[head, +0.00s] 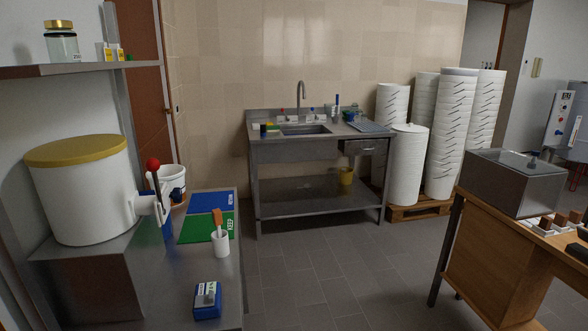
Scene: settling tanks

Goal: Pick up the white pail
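A white pail (172,176) with a dark marking on its side stands on the steel counter at the left. It is partly hidden behind the tap (150,206) of a large white tank with a yellow lid (82,190). Several tall stacks of white pails or tubs (454,135) also stand against the back wall at the right, on a wooden pallet (432,209). Neither of my grippers is in view.
The left counter (230,262) holds blue and green mats, a white cup with an orange-handled tool (220,238) and a blue device (207,300). A sink table (310,150) stands at the back. A wooden desk (500,250) is at the right. The floor between is clear.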

